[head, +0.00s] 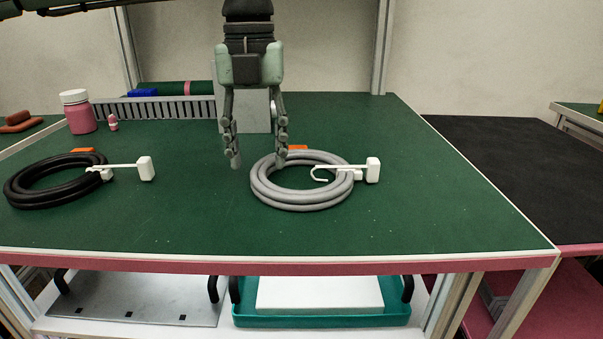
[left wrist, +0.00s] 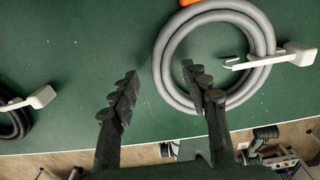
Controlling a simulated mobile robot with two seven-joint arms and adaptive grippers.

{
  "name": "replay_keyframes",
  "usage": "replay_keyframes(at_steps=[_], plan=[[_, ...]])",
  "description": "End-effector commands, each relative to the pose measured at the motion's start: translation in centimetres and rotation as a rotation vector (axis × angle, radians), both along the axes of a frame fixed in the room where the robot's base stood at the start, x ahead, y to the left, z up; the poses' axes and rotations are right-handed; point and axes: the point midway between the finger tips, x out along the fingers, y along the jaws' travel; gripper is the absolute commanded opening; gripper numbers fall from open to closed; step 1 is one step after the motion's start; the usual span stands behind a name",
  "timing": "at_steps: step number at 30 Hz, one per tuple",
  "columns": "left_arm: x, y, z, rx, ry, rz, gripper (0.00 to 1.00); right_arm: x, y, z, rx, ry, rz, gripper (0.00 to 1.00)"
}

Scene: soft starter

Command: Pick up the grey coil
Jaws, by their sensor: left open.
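The grey coil (head: 300,202) lies flat on the green table (head: 200,222), right of the middle in the head view. It also shows in the left wrist view (left wrist: 170,85), upper right. A white tag or clip with a block end (head: 372,169) sits across its right side. My left gripper (head: 259,160) points down above the coil's left part, open and empty. In the left wrist view one finger overlaps the coil's ring and the other is over bare table to its left. I cannot tell the exact height. My right gripper is not in view.
A black coil (head: 40,198) with a similar white tag lies at the left. A pink bottle (head: 78,112), a small pink piece (head: 113,123) and a grey slotted rail (head: 160,108) stand at the back left. The table's front middle and right are clear.

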Motion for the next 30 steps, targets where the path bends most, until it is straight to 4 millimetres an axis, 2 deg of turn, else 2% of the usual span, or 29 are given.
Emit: replay_keyframes(at_steps=[4,11,22,30], plan=[[0.02,0.04,-1.23,-0.001,0.000,0.001,0.47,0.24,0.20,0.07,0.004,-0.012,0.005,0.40],[0.02,0.02,-1.31,-0.001,-0.001,0.001,0.45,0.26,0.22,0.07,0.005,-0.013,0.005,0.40],[0.02,0.00,-1.27,-0.001,-0.001,0.001,0.00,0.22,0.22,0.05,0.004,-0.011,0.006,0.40],[0.03,-0.02,-1.20,-0.002,-0.002,0.001,0.00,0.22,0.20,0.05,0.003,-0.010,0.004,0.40]])
